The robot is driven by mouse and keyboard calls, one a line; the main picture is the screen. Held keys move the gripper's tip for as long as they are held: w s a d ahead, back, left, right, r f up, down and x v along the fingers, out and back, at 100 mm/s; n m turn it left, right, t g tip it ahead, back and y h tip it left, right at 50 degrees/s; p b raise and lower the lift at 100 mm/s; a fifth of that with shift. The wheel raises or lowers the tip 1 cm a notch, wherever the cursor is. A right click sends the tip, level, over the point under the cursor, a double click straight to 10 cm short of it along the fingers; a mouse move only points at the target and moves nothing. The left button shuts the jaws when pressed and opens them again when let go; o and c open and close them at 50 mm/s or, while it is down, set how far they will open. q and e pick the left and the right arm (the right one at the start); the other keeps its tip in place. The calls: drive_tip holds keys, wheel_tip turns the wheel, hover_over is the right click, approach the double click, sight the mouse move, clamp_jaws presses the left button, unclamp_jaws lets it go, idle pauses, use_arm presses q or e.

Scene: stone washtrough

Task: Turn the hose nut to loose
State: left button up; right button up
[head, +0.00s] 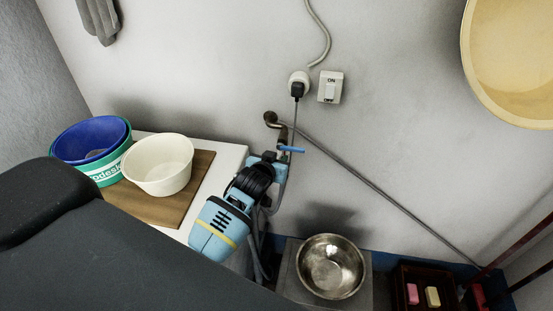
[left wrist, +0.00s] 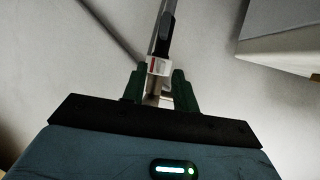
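My left gripper (head: 268,157) reaches up to the wall tap (head: 272,120), which has a blue lever (head: 291,149). In the left wrist view its two dark green fingers (left wrist: 159,84) stand close together, one on each side of the pale hose nut (left wrist: 158,67), with no clear gap. The nut has a red mark, and a grey and black piece runs up beyond it. The gripper looks shut on the nut. In the head view my wrist hides most of the nut. My right gripper is not in view.
A blue basin (head: 90,138) and a cream bowl (head: 158,165) stand left on a brown board (head: 192,192). A steel bowl (head: 331,266) sits below right. A soap crate (head: 420,276) is at lower right. A plugged socket and switch (head: 330,87) are above the tap.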

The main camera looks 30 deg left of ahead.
use_arm(q)
drive_tip(key=shift+w, duration=0.15)
clamp_jaws()
drive_tip(key=shift+a, duration=0.1)
